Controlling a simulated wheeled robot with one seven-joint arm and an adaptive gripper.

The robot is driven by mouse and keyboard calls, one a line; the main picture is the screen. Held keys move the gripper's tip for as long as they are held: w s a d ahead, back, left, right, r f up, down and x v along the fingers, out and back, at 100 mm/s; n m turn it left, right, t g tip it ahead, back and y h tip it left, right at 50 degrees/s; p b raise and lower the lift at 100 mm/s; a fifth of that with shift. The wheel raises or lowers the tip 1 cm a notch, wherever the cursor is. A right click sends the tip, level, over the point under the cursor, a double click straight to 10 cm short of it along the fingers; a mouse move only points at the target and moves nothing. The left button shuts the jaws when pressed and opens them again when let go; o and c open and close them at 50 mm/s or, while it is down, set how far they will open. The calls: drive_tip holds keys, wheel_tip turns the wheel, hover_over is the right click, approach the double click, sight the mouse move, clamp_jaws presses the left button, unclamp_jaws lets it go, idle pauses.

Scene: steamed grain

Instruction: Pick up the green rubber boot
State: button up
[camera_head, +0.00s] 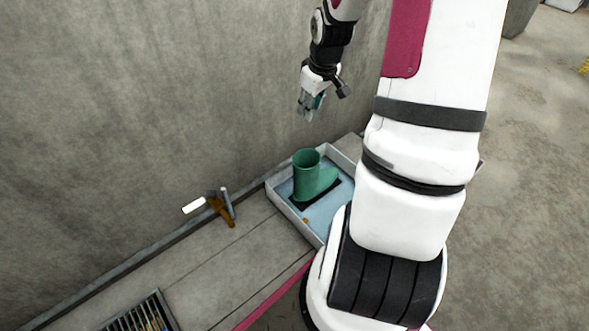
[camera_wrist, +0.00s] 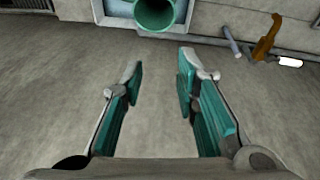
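A brown-handled tool (camera_head: 221,210) and a white piece (camera_head: 194,205) lie by the wall left of the tray. The concrete wall (camera_head: 150,100) rises close behind the tray. My arm hides the tray's right side.

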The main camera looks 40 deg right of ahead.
drive_tip(key=m+t+b, duration=0.1)
drive_tip(key=t+b, duration=0.1)
drive_tip(key=b, duration=0.3)
approach(317, 155)
drive_tip(key=shift+y, duration=0.4)
drive_tip(key=b+x, duration=0.1)
drive_tip(key=x, duration=0.2)
drive_tip(key=d+b+x, duration=0.1)
drive_tip(key=b+x, duration=0.1)
drive_tip(key=shift+w+d+f, duration=0.1)
drive_tip(key=shift+w+f, duration=0.15)
drive_tip(key=shift+w, duration=0.1)
drive_tip(key=shift+b+x, duration=1.5)
drive_tip(key=shift+x, duration=1.2)
drive_tip(key=shift+s, duration=0.2)
clamp_jaws()
